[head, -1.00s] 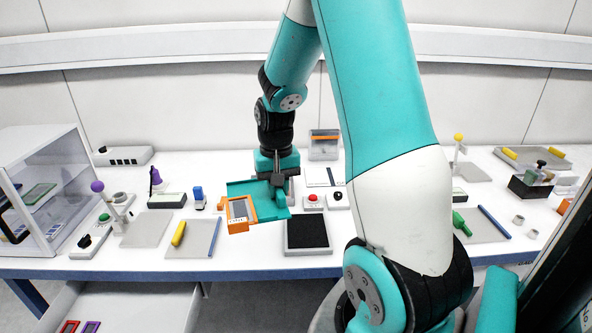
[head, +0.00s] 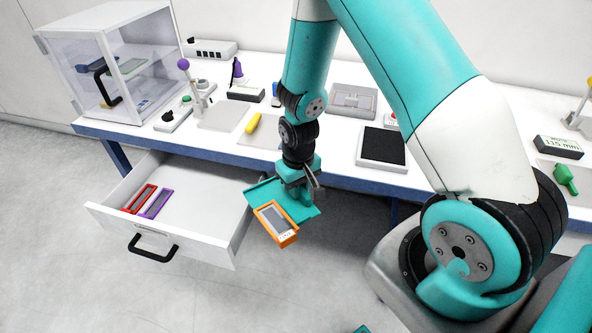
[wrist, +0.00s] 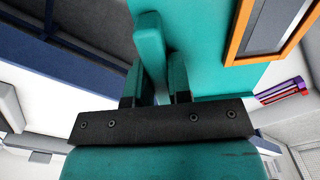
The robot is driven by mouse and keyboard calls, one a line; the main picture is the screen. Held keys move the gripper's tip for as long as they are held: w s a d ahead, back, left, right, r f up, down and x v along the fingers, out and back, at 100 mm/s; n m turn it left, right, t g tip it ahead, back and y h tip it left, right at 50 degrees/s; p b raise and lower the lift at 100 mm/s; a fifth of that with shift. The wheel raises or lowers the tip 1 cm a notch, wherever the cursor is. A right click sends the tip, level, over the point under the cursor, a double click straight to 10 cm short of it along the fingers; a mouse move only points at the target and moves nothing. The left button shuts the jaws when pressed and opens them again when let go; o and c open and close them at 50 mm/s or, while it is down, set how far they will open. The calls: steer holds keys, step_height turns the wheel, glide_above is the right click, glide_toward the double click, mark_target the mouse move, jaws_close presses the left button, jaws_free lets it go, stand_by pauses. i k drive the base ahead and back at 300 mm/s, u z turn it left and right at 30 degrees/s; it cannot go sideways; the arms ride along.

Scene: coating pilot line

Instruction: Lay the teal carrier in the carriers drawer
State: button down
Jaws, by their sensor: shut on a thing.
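My gripper (head: 298,190) is shut on the upright fin of the teal carrier (head: 308,211), a flat teal plate. The fin shows between my fingers in the wrist view (wrist: 150,50). An orange-framed piece (head: 267,215) with a grey centre and a small label rides on the carrier. The carriers drawer (head: 205,205) is pulled out under the bench at the left, white with a black handle. The carrier is held in the air just right of the drawer's right wall, in front of the bench edge.
A red frame (head: 139,199) and a purple frame (head: 157,204) lie at the left in the drawer; its middle and right floor is bare. The blue bench edge (head: 345,180) runs behind the carrier. A clear-sided cabinet (head: 120,60) stands above the drawer on the bench.

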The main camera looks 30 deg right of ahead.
mark_target(209, 211)
steer(key=k, duration=1.1)
steer(key=u, duration=1.05)
steer(key=i, duration=1.75)
steer(key=z, duration=0.45)
